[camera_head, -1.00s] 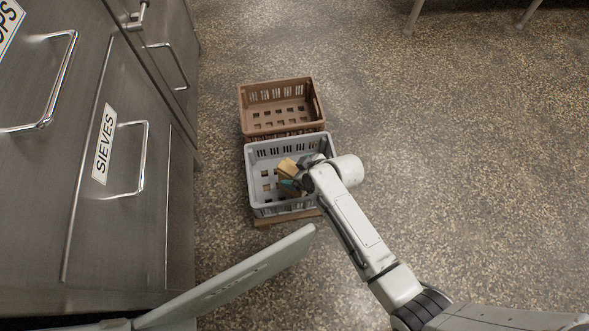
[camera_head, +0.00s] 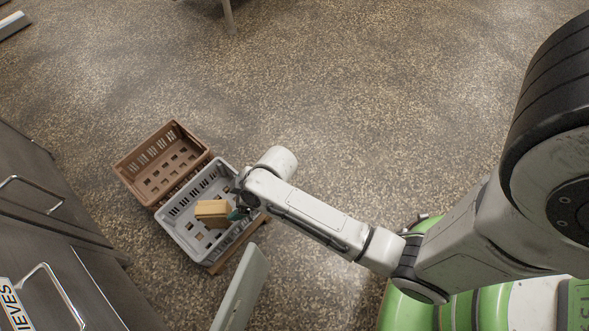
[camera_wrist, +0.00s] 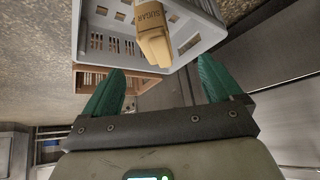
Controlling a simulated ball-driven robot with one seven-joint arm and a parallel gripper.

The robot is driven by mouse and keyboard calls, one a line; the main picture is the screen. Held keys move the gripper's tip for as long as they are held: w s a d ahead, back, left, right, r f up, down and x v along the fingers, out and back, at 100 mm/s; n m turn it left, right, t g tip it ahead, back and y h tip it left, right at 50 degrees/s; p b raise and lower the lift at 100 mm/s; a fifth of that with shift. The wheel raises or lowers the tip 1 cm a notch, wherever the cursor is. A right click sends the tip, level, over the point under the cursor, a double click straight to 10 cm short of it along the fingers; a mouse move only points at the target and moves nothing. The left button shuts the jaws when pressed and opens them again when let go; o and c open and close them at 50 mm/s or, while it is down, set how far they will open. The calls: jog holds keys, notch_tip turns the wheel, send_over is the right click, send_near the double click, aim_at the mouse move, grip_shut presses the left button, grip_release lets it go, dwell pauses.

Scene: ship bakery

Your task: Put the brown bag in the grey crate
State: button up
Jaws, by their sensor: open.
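The brown bag (camera_head: 211,210) lies inside the grey crate (camera_head: 177,235), towards its right part. The wrist view shows the bag (camera_wrist: 151,35) with the word SUGAR on it, within the grey crate (camera_wrist: 108,22). My gripper (camera_head: 239,213) is at the right side of the crate, just right of the bag. In the wrist view my gripper (camera_wrist: 161,66) is open, its two green fingers spread wide with nothing held between them. The head view partly hides the fingers behind my wrist.
An empty brown crate (camera_head: 150,178) stands against the far-left side of the grey crate. A wooden base (camera_head: 237,247) shows under the grey crate. Steel cabinets (camera_head: 40,230) with handles stand at the left. The speckled floor (camera_head: 350,100) is clear beyond and to the right.

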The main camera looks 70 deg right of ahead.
jog(key=s+d+r+m+g+h, duration=0.1)
jog(key=s+r, duration=0.3)
jog(key=s, duration=0.5)
jog(key=s+d+r+m+g+h, duration=0.2)
jog(key=s+d+r+m+g, duration=0.2)
jog(key=s, duration=0.4)
jog(key=shift+s+d+r, duration=0.25)
jog(key=shift+s+r, duration=0.15)
jog(key=shift+r, duration=0.35)
